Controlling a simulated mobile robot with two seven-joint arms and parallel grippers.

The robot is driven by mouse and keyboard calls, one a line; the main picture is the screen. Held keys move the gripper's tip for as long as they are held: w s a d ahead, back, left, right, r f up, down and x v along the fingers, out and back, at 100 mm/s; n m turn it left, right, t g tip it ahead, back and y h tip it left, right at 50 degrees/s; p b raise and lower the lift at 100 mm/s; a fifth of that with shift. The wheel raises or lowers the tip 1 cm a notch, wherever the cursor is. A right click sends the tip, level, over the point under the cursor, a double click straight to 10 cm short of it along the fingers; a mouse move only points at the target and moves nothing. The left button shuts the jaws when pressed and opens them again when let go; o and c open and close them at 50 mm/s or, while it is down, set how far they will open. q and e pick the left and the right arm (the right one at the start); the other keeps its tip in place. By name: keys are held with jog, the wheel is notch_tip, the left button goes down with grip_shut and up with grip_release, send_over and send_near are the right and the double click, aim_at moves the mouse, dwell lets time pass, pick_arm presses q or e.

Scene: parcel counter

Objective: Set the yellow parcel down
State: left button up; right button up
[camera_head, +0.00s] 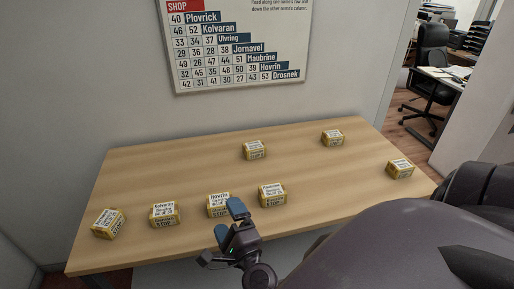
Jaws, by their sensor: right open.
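Several small yellow parcels with white labels sit on the wooden table (300,160). My right gripper (229,219) is open with blue fingertips, at the table's near edge. Just behind it is a yellow parcel labelled Hovrin (218,199), its lower right partly covered by a fingertip. I cannot tell whether they touch. Another yellow parcel (271,195) stands right of the gripper, and one labelled Kolvaran (164,214) stands to its left. A further parcel (109,223) is at the left end. My left gripper is out of view.
More yellow parcels stand at the back middle (254,150), back right (332,138) and right end (400,169). A name chart (240,45) hangs on the wall. An office chair (431,62) is beyond the doorway. My right arm covers the lower right.

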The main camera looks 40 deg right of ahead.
jog(key=s+f+n+g+y, duration=0.2)
jog(key=f+n, duration=0.6)
jog(key=n, duration=0.5)
jog(key=s+f+n+g+y, duration=0.3)
jog(key=s+f+n+g, duration=0.2)
jog(key=n, duration=0.8)
jog(key=shift+s+d+f+y, duration=0.4)
jog(key=shift+s+f, duration=0.6)
jog(key=shift+f, duration=0.5)
